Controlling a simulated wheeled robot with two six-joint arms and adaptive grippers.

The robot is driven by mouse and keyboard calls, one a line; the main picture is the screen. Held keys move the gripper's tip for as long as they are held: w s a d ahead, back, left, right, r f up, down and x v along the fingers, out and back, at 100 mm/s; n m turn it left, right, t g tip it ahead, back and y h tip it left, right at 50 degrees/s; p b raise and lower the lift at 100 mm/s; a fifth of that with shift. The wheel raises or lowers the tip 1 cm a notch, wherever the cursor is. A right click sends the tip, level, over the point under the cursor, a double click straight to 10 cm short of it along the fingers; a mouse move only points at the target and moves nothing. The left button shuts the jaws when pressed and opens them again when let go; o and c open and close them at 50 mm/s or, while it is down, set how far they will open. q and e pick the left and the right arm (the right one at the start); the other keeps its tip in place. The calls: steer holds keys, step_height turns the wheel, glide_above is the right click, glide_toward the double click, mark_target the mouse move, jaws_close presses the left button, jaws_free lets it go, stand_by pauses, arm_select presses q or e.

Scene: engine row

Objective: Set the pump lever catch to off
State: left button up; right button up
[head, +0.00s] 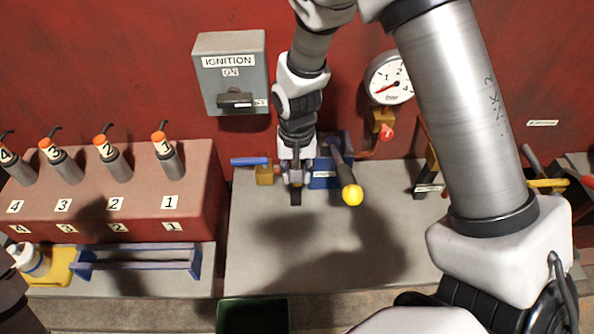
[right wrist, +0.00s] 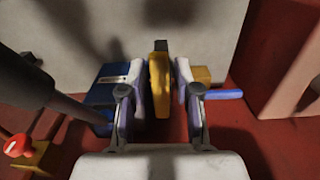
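The blue pump (head: 325,180) stands on the grey bench against the red wall. Its dark lever (head: 343,170) ends in a yellow ball. My right gripper (head: 296,180) points down just left of the pump body. In the right wrist view, a yellow catch with a black tip (right wrist: 160,78) stands between the two fingers of my right gripper (right wrist: 160,92). Narrow gaps show on both sides of it, so the fingers look open around it. In the head view the gripper hides most of the catch; its black tip (head: 296,198) shows below. My left gripper is not in view.
A brass valve with a blue handle (head: 249,161) is close left of the gripper. The ignition box (head: 230,75) and a gauge (head: 390,78) are on the wall. Numbered orange-topped plugs stand on the red block (head: 140,185) at left. The bench front (head: 290,265) is clear.

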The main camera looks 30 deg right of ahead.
steer(key=shift+w, duration=0.1)
step_height(320, 180, up, 12)
stand_by(0.5)
stand_by(0.4)
